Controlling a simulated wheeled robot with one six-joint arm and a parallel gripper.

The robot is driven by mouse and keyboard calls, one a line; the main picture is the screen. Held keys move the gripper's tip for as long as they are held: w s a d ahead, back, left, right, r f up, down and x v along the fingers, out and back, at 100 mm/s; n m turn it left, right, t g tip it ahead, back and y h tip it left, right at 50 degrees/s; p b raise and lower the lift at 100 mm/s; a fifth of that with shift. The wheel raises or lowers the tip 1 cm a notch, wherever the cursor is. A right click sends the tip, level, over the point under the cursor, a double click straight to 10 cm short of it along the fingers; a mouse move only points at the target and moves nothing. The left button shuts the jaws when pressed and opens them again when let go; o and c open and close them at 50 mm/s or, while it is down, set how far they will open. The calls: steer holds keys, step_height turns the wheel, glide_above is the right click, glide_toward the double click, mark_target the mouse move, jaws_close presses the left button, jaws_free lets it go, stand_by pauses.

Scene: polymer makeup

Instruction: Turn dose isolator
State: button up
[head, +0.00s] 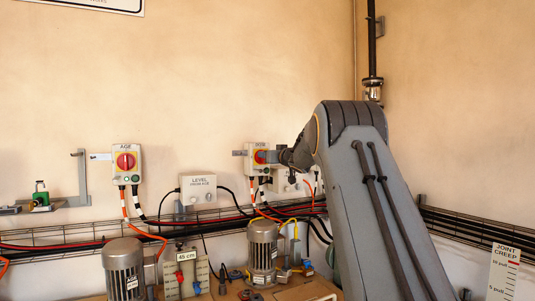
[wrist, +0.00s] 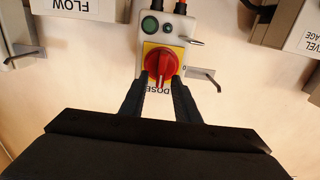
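The dose isolator (wrist: 161,62) is a round red rotary knob with a raised grip bar on a yellow plate, on a pale wall box. In the wrist view it appears upside down, above its "DOSE" label. In the head view the isolator box (head: 254,147) is on the wall, partly hidden by my arm. My gripper (wrist: 161,80) points at the knob, its black fingers apart with the lower part of the knob showing between them. I see no clear contact with the grip bar. In the head view my gripper (head: 272,157) is right at the box.
A similar AGE isolator (head: 126,162) is further left on the wall. A LEVEL box (head: 198,188) stands between them. Cables and a wire tray (head: 60,236) run below, with motors (head: 262,245) under them. A grey bracket (wrist: 203,78) sticks out beside the dose box.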

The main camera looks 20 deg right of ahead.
steer(key=shift+w, duration=0.5)
jaws_close()
